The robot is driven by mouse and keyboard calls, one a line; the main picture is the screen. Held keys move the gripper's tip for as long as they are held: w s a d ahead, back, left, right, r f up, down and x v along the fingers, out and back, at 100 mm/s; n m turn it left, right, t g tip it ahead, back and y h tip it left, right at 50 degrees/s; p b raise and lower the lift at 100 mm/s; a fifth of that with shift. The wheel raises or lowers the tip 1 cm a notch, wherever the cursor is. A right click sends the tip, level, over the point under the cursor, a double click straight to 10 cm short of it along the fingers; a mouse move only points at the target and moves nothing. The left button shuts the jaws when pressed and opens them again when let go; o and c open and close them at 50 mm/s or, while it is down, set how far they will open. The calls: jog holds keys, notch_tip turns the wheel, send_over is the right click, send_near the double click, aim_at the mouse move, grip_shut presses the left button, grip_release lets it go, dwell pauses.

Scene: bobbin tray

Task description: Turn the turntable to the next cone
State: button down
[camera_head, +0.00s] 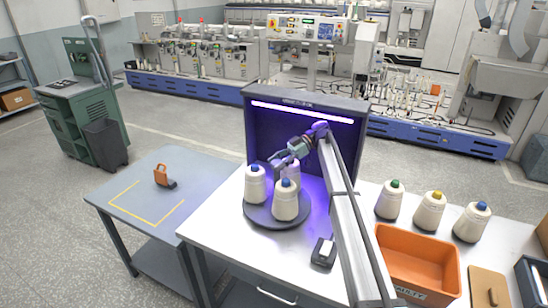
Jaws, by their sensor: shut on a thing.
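The dark round turntable (262,219) sits on the white table in front of a hood lit violet. Three pale cones with blue tips show on it: one at the left (255,186), one at the front (285,203), and one at the back (294,172), partly hidden. My gripper (276,166) is above the turntable by the back cone, between it and the left cone. Its jaws are small and dim here; they appear shut on the back cone, but the contact is not clear.
An orange bin (418,262) stands right of the turntable, with green-, yellow- and blue-tipped cones (430,212) behind it. A small black-and-white device (323,252) lies near the turntable. The grey-blue side table (140,207) holds an orange-and-black tool (164,176).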

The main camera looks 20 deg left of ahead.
jog(key=shift+s+f, duration=0.15)
jog(key=shift+s, duration=0.05)
dwell(0.3)
jog(key=shift+c, duration=2.2)
grip_release()
jog(key=shift+w, duration=0.1)
